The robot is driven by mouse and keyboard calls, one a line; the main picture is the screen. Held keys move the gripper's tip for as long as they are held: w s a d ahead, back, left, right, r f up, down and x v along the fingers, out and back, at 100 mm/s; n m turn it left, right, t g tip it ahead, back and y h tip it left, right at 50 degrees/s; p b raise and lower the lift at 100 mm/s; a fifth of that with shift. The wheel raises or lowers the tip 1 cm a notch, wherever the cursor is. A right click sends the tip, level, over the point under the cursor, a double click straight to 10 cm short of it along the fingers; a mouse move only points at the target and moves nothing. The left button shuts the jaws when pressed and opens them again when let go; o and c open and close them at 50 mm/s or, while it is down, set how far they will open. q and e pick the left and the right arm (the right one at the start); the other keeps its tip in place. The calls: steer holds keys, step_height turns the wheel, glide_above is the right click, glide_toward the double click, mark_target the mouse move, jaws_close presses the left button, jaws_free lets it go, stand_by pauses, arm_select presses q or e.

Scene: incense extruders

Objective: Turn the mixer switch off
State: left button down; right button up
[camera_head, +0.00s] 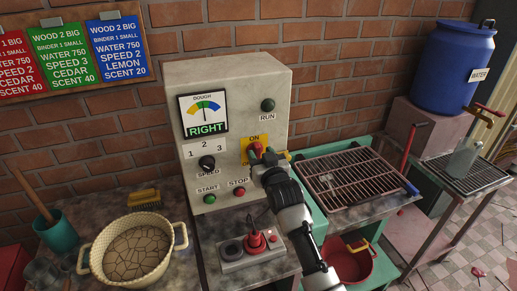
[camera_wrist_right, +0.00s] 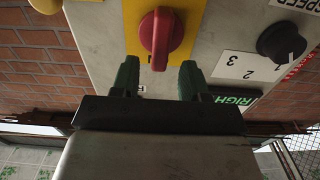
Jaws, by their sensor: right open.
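The mixer's control box (camera_head: 225,105) is a tall off-white panel. The mixer switch (camera_head: 255,150) is a red knob on a yellow plate (camera_head: 262,139) with "ON" above it; the lettering below is partly hidden by my gripper. In the right wrist view the red knob (camera_wrist_right: 160,38) stands with its handle upright in the picture. My right gripper (camera_head: 269,158) is right at the switch. In the wrist view its two green fingers (camera_wrist_right: 158,78) are open, with the knob between and just beyond their tips; I cannot tell whether they touch it. My left gripper is out of view.
The box also carries a black speed knob (camera_head: 207,162), a green start button (camera_head: 210,198), a red stop button (camera_head: 239,191) and a dough gauge (camera_head: 204,115) reading "RIGHT". A beige pot (camera_head: 91,264) stands left, a metal rack (camera_head: 350,174) right, a blue water barrel (camera_head: 452,65) farther right.

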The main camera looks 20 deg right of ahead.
steer(key=shift+w, duration=1)
steer(key=shift+c, duration=0.3)
jaws_close()
